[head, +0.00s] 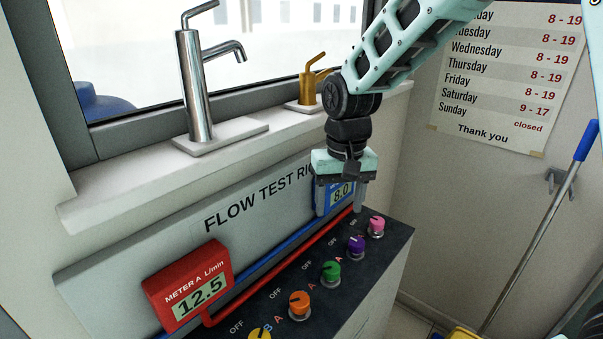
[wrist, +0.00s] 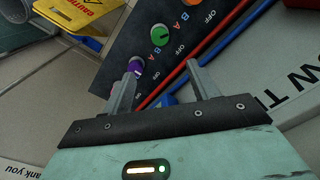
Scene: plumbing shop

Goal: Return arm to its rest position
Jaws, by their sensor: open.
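My gripper (head: 340,207) hangs pointing down in front of the flow test rig's back panel, near its right end. It partly hides the blue meter (head: 343,192), which reads 8.0. In the wrist view my gripper (wrist: 162,80) shows two grey fingers standing apart with nothing held between them. The purple knob (head: 356,245) is just below the fingers in the head view and beside one fingertip in the wrist view; I cannot tell whether they touch. The pink knob (head: 376,225) is to the right of the fingers.
The red meter (head: 190,288) reads 12.5. Green (head: 330,271), orange (head: 299,302) and yellow (head: 260,334) knobs line the dark panel. A chrome faucet (head: 195,85) and a brass faucet (head: 308,82) stand on the sill. A blue-handled pole (head: 540,240) leans at right.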

